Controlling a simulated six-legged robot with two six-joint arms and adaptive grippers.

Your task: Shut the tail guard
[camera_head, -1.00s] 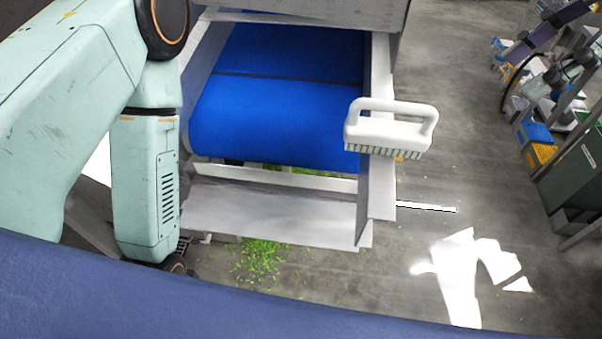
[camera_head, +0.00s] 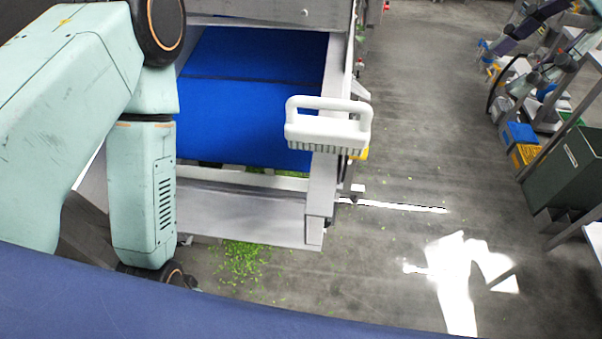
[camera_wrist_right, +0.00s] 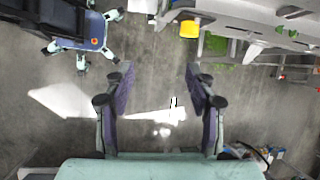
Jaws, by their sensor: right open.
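A pale grey metal flap (camera_head: 235,210), which looks like the tail guard, sits below and in front of the blue conveyor belt's (camera_head: 235,120) near end. It looks tilted outward, with a gap between it and the belt. My right gripper (camera_wrist_right: 160,75) is open and empty over bare floor in the right wrist view, with the conveyor frame (camera_wrist_right: 235,12) beyond it at upper right. I cannot make out the right gripper in the head view. My left arm fills the left of the head view; its gripper is out of sight.
A white brush (camera_head: 328,132) shows at the conveyor's right side rail. A yellow part (camera_wrist_right: 190,28) sticks out beside the frame. Green scraps (camera_head: 240,262) lie on the floor. A dark green bin (camera_head: 570,165) stands at right; the aisle between is clear.

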